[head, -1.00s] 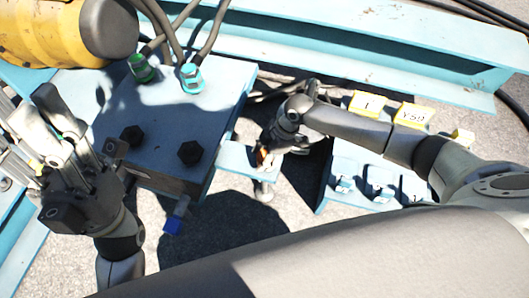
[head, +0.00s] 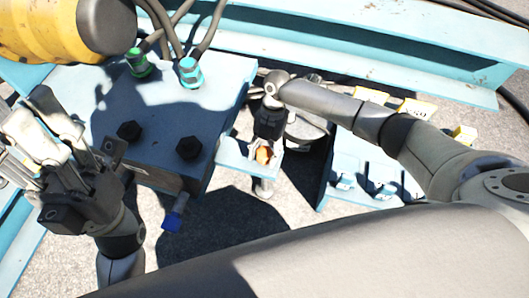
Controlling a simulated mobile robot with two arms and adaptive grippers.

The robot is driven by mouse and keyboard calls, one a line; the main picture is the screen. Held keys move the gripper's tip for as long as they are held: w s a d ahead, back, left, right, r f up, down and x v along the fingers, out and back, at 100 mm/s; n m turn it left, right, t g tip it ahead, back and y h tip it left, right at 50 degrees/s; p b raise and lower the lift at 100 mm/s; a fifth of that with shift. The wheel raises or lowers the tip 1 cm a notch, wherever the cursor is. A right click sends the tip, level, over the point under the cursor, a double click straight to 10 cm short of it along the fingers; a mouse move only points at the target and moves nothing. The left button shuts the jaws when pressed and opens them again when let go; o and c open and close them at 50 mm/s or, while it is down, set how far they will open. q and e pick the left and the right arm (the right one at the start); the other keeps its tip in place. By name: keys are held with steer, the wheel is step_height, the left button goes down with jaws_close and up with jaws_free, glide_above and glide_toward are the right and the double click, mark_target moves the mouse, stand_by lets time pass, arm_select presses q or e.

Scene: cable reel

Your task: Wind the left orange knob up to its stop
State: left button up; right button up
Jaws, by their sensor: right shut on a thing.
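One orange knob (head: 263,155) shows small on the light-blue bracket at the right side of the blue box. My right gripper (head: 265,144) points down at it from above and is shut on it, covering part of it. The fingertips are small and partly in shadow. No second orange knob is visible, so I cannot compare left and right. My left gripper (head: 78,125) is at the left edge of the blue box, with its fingers apart and nothing seen between them.
The blue box (head: 205,120) carries black bolts, a green connector (head: 138,62) and a cyan connector (head: 190,72) with hoses. A blue-tipped lever (head: 174,218) sticks out at its front. A yellow cylinder (head: 40,28) lies upper left.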

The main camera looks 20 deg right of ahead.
mark_target(265, 152)
steer(key=n+h, duration=0.1)
steer(key=n, duration=0.1)
steer(key=n+h+b, duration=0.1)
steer(key=n, duration=0.2)
steer(key=shift+n+g, duration=0.3)
steer(key=shift+g, duration=0.1)
steer(key=n+h, duration=0.2)
steer(key=n, duration=0.3)
steer(key=shift+n, duration=0.3)
steer(key=o, duration=1)
steer(key=shift+c, duration=0.2)
step_height(265, 152, up, 10)
